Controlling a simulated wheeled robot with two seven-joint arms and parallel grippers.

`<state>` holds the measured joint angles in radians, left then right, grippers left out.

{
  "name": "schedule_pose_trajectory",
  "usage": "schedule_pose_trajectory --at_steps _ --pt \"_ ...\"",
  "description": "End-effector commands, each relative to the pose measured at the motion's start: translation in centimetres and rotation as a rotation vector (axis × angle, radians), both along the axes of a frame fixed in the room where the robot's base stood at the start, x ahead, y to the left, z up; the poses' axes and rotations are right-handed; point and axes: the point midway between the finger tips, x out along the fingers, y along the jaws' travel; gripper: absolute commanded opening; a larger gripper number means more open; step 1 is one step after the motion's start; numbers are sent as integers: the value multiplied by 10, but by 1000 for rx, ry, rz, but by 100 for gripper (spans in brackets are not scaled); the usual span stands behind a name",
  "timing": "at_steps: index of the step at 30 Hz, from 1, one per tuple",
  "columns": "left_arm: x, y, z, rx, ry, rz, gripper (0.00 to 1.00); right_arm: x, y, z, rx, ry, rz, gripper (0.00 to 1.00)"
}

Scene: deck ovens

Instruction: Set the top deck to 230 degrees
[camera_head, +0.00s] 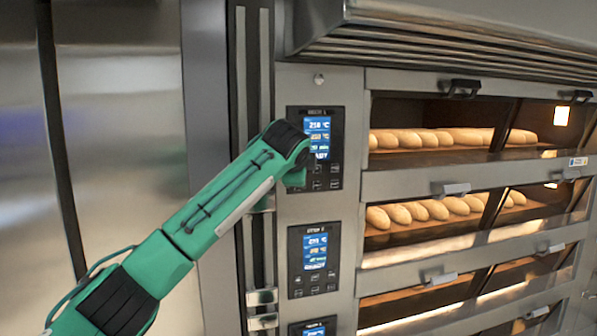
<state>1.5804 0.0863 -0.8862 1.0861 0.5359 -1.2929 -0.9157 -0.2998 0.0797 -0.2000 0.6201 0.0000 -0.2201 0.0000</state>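The top deck's control panel (335,128) is a black plate with a lit blue screen and buttons below. Its top line seems to read in the 250s °C; the last digit is blurred. My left arm comes in from the lower left, and its wrist end (292,152) is in front of the panel's left side, covering part of the screen and buttons. The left fingers are hidden or not distinguishable, and I cannot tell whether they touch the panel. My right gripper is not in view.
A second deck panel (314,260) sits below, with another partly cut off at the bottom. Oven decks with loaves (430,138) are at the right, with protruding door handles (463,88). A metal hood (440,35) overhangs above. A steel door (120,110) stands left.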

Motion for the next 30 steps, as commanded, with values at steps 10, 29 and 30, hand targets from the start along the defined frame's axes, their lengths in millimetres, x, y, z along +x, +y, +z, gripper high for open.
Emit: schedule_pose_trajectory --at_steps 10,29,30 --pt "2 1 -1 0 1 0 0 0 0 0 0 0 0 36" --pt "10 5 2 2 -4 1 0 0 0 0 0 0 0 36" --pt "11 6 2 2 -4 1 0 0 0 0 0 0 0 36"
